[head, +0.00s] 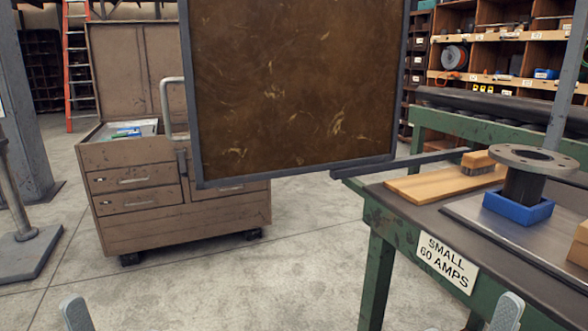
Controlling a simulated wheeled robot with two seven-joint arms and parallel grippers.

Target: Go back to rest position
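The flanged pipe (524,186) stands upright on the green workbench at the right, its round flange on top. Its lower end sits in a blue holder (517,211) on a metal plate. My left gripper (76,313) shows only as a grey tip at the bottom left edge, over the floor and far from the pipe. My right gripper (507,312) shows as a grey tip at the bottom right, in front of the bench and apart from the pipe. The rest of both grippers is cut off by the frame, so their opening is hidden.
A wooden board (440,183) with a brush (480,172) lies on the bench (408,237). A brown framed panel (290,85) hangs ahead in the middle. A brown tool cabinet (120,200) stands at the left. The floor (290,285) in the lower middle is clear.

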